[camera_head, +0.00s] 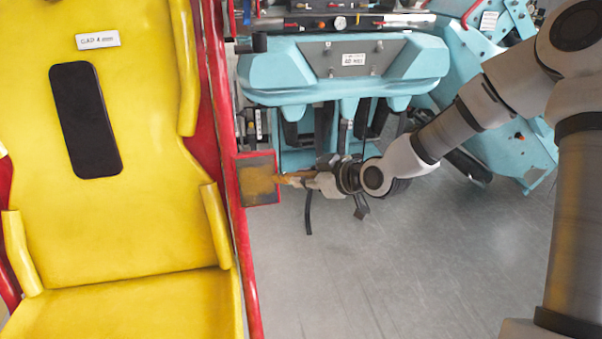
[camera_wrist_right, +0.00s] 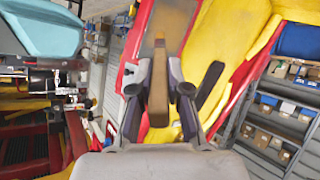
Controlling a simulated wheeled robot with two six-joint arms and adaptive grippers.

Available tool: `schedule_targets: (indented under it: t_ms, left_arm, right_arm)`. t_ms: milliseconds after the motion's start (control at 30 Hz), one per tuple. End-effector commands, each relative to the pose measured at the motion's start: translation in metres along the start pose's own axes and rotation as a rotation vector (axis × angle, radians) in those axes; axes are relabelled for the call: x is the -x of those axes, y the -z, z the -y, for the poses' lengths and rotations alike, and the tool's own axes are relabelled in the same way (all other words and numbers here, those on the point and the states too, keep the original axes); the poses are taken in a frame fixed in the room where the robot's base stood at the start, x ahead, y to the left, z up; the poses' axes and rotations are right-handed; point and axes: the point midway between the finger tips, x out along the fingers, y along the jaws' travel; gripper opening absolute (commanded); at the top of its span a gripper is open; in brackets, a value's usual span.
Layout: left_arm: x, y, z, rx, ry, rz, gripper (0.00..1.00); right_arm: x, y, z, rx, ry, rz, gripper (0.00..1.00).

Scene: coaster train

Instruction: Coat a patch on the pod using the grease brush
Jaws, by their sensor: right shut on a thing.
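The pod (camera_head: 130,210) fills the left of the head view, with a yellow padded seat and a red frame. A dark square patch (camera_head: 262,162) with a mustard-coloured smear sits on its side edge; it also shows as a grey-brown area in the right wrist view (camera_wrist_right: 173,20). My right gripper (camera_head: 312,179) is shut on the grease brush (camera_head: 289,177), which points left. The brush (camera_wrist_right: 159,80) lies between the fingers in the right wrist view. Its tip overlaps the patch; I cannot tell whether it touches. My left gripper is out of view.
A light-blue coaster machine (camera_head: 285,75) stands behind my right gripper. A black pad (camera_head: 85,118) and a white label (camera_head: 97,39) are on the seat. Shelves with boxes (camera_wrist_right: 275,120) stand at the right of the wrist view. Grey floor (camera_head: 400,270) is clear in front.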

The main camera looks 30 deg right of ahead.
Motion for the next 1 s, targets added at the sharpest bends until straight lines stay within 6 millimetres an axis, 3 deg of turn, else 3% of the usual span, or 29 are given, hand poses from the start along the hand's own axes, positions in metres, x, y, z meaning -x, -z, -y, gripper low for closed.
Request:
schedule_targets:
  t_ms: [200, 533, 800, 1000]
  left_arm:
    - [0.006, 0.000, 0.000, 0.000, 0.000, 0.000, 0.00]
    - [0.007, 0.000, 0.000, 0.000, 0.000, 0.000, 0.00]
    - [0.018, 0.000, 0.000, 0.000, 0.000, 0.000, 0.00]
    - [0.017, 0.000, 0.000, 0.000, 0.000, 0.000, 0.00]
  right_arm:
    - [0.019, 0.001, 0.013, -0.001, 0.000, -0.001, 0.00]
    - [0.022, 0.000, 0.015, 0.000, 0.000, 0.000, 0.00]
    - [0.044, 0.001, 0.029, -0.002, 0.000, -0.001, 0.00]
    - [0.045, -0.001, 0.031, 0.000, -0.001, 0.000, 0.00]
